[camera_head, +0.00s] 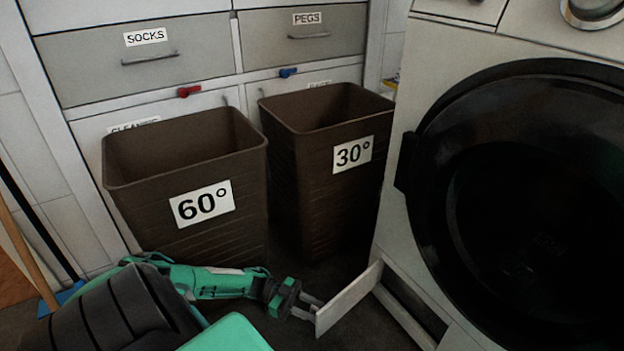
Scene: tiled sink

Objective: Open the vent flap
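The vent flap (348,298) is a pale, flat panel low on the front of the white washing machine. It stands swung out from the machine, and a dark slot (412,306) shows uncovered to its right. My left gripper (309,306) is at the free left end of the flap, with its fingers reaching its edge. The two grey fingers show a gap between them. Their tips meet or pass behind the flap's edge, so I cannot tell if they touch it. My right gripper is not in view.
Brown baskets labelled 60° (190,240) and 30° (325,200) stand on the floor behind my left arm. The machine's large dark round door (530,200) is above and right of the slot. Drawers (140,60) line the back. Dark floor is clear around the flap.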

